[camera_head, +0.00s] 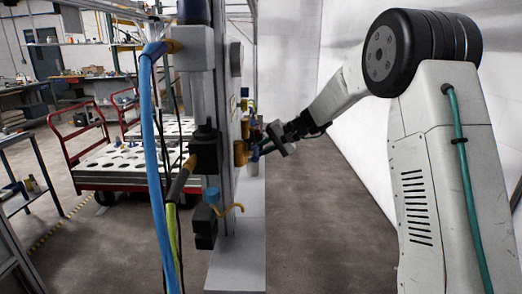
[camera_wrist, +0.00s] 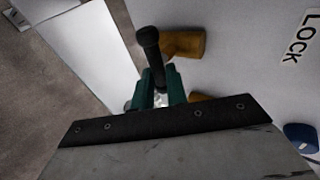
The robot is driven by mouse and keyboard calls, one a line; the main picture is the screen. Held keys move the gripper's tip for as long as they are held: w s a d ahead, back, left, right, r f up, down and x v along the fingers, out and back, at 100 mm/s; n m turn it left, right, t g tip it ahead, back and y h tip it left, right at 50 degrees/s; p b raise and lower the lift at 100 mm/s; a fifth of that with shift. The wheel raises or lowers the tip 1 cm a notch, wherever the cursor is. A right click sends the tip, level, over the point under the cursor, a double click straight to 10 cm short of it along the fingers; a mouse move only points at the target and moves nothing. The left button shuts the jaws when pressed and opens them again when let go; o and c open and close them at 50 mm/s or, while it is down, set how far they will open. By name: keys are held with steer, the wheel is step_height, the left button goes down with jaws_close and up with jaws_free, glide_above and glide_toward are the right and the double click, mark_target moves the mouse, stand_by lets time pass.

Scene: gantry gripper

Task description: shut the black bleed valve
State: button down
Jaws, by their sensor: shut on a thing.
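The black bleed valve's handle (camera_wrist: 148,42) is a dark round-ended lever in the middle of the wrist view. It stands out beside a brass fitting (camera_wrist: 187,44) on a pale panel. My gripper (camera_wrist: 160,88) has its teal fingers on either side of the handle's lower part and is shut on it. The handle's base is partly hidden by the fingers. In the head view my gripper (camera_head: 262,151) is at the side of the upright panel, by a brass part (camera_head: 240,153); the black handle cannot be made out there.
The panel (camera_wrist: 235,65) bears the word LOCK, and a blue part (camera_wrist: 301,135) sits at its lower right. In the head view, blue hoses (camera_head: 149,130) hang left of the upright. A red cart (camera_head: 110,182) stands behind. The floor right of the panel is clear.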

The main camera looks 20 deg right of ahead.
steer(key=c, duration=1.4)
jaws_free()
steer(key=shift+d, duration=0.1)
steer(key=v, duration=0.7)
steer(key=shift+d+r, duration=0.15)
steer(key=shift+d, duration=0.15)
steer(key=shift+s, duration=0.15)
